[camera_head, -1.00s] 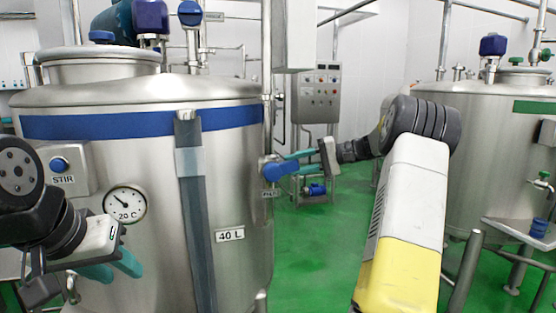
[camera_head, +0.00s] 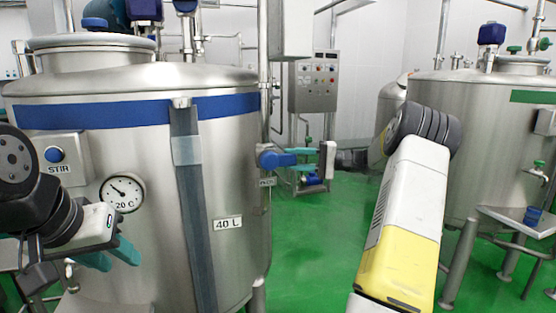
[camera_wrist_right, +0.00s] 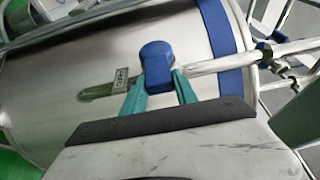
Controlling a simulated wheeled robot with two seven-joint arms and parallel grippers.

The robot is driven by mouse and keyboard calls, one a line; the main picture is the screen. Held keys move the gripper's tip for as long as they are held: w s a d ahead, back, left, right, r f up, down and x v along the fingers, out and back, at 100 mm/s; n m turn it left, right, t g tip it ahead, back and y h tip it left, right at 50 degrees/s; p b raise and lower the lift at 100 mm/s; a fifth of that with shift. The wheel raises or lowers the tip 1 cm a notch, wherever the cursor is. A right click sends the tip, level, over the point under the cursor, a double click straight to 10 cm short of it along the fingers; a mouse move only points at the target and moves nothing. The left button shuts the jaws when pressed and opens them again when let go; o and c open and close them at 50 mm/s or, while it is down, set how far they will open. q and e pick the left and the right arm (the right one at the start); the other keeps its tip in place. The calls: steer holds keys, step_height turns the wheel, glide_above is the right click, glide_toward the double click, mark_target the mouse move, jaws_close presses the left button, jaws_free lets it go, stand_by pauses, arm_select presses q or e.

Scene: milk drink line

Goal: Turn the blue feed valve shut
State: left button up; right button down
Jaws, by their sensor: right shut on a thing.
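The blue feed valve (camera_head: 274,160) sits on the right side of the steel tank with the blue band. My right gripper (camera_head: 298,157) reaches it from the right, its teal fingers shut on the blue handle. In the right wrist view the blue handle (camera_wrist_right: 157,62) shows between the two teal fingertips (camera_wrist_right: 160,82), beside a small label plate. The handle's far side is hidden. My left gripper (camera_head: 112,256) is at the lower left in front of the tank, its teal fingers apart and empty.
The tank (camera_head: 130,215) carries a STIR button (camera_head: 54,155), a dial gauge (camera_head: 122,193) and a 40 L label (camera_head: 228,223). A control box (camera_head: 316,86) hangs behind. A second tank (camera_head: 475,150) and a steel stand with a blue cup (camera_head: 533,215) are at the right. Green floor lies between.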

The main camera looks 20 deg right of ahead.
steer(key=c, duration=1)
jaws_free()
steer(key=shift+f, duration=0.1)
steer(key=shift+o, duration=0.2)
steer(key=v, duration=0.7)
steer(key=shift+d, duration=0.4)
steer(key=shift+s, duration=0.15)
